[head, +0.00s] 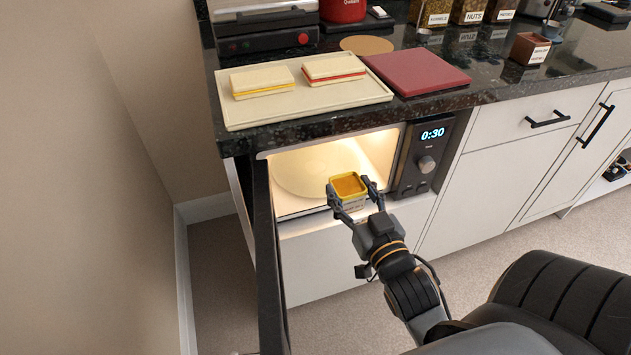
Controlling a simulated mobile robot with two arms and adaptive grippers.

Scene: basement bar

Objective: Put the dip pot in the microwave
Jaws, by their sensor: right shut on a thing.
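The dip pot (348,187) is a small square pot with a yellow rim and orange dip inside. My right gripper (352,193) is shut on it, with a finger on each side, and holds it upright at the front opening of the microwave. The microwave (399,150) is built in under the counter. Its door (265,250) stands open on the left, its inside is lit, and a round turntable (305,170) shows inside. Its display reads 0:30. My left gripper is not in view.
On the dark counter above are a cream board (310,98) with two sandwiches, a dark red board (416,71), a sandwich press (265,30) and several jars. The open door and the wall (80,180) bound the left side.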

